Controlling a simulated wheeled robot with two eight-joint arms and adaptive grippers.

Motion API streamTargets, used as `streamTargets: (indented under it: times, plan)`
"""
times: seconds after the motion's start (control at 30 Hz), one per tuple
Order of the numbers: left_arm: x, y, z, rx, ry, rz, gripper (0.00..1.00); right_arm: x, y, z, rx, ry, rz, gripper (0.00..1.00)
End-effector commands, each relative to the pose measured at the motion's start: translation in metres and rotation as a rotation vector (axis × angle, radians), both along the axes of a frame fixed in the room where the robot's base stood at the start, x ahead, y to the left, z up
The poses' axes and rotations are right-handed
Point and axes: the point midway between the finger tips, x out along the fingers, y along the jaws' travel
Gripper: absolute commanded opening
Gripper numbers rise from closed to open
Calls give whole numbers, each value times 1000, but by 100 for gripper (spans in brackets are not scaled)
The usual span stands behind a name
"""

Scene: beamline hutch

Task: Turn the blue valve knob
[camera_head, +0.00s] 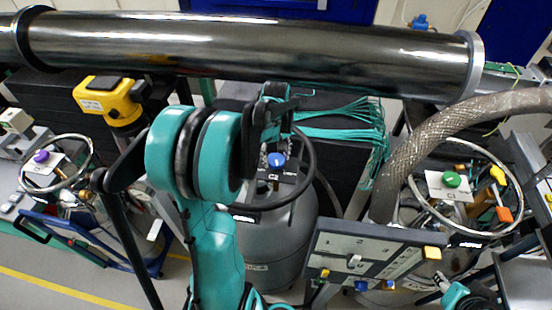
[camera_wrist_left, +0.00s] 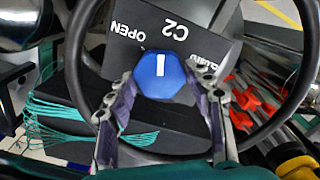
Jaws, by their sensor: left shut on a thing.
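The blue valve knob (camera_head: 277,160) sits on a dark panel marked C2 above a grey cylinder. In the left wrist view the knob (camera_wrist_left: 160,62) bears a white line, upright in the picture. The panel (camera_wrist_left: 196,45) reads OPEN to the knob's upper left and a partly covered word, seemingly CLOSED, to its right. My left gripper (camera_wrist_left: 160,80) has one finger on each side of the knob and is shut on it. In the head view the left gripper (camera_head: 268,146) reaches down to the knob, partly hidden by its arm.
A dark ring (camera_wrist_left: 76,62) surrounds the knob and gripper closely. A large shiny pipe (camera_head: 250,45) crosses above. A braided hose (camera_head: 440,135) is at right. Other stations carry a purple knob (camera_head: 41,156) and a green knob (camera_head: 452,180). Teal cables (camera_head: 345,120) lie behind the cylinder.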

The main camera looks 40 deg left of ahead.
Motion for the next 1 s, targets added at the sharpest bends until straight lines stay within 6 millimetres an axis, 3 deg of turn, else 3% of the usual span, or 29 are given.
streamTargets:
  times: [0.5,1.0]
  plan:
    - [1,0,0,1,-1,459,22,0,0,-16,0,0,0,40]
    - [1,0,1,1,-1,676,22,0,0,-21,0,0,0,40]
